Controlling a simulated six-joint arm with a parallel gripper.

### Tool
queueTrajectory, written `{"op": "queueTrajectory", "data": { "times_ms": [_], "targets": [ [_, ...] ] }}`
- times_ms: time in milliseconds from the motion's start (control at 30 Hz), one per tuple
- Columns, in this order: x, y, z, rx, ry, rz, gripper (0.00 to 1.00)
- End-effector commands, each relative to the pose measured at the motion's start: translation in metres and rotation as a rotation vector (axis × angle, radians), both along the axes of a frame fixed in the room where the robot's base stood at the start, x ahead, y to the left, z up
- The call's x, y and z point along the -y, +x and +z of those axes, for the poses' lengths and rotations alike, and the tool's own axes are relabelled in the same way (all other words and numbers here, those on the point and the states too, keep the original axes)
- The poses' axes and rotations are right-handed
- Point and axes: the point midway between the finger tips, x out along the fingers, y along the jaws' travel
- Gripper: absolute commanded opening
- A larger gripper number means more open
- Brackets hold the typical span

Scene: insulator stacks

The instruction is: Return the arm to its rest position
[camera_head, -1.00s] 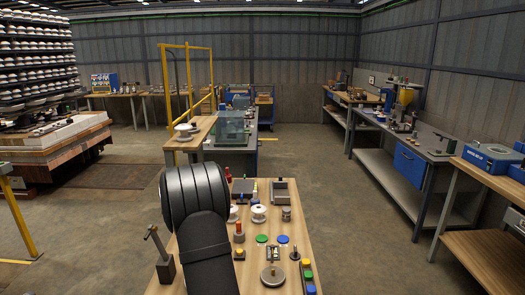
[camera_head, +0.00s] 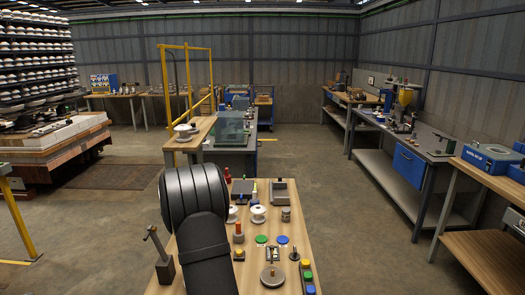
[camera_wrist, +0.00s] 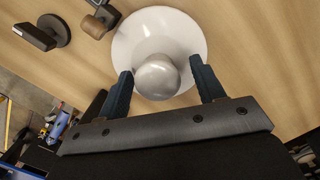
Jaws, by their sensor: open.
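My arm fills the left part of the near wooden table in the head view, dark and rounded, and hides part of the tabletop. In the wrist view my gripper (camera_wrist: 165,90) is open, with its two dark blue fingers spread. The cap shows between the fingertips, with a gap on each side. Whether the fingers are above the cap or level with it I cannot tell. In the head view my gripper is hidden behind my arm.
The table (camera_head: 305,238) holds white insulators (camera_head: 258,214), a green disc (camera_head: 261,239), a blue disc (camera_head: 282,240), a grey tray (camera_head: 280,186), a round weight (camera_head: 272,276) and a button strip (camera_head: 308,277). A dark metal stand (camera_head: 160,258) is left of my arm.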

Motion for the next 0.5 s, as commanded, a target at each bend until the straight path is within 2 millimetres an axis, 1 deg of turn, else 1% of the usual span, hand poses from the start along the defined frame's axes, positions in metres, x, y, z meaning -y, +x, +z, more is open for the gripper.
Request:
{"op": "queueTrajectory", "data": {
  "times_ms": [33,500],
  "targets": [
    [-0.002,0.002,0.019,0.013,0.006,0.000,0.62],
    [-0.009,-0.007,0.113,0.013,0.006,-0.001,0.62]
  ]
}}
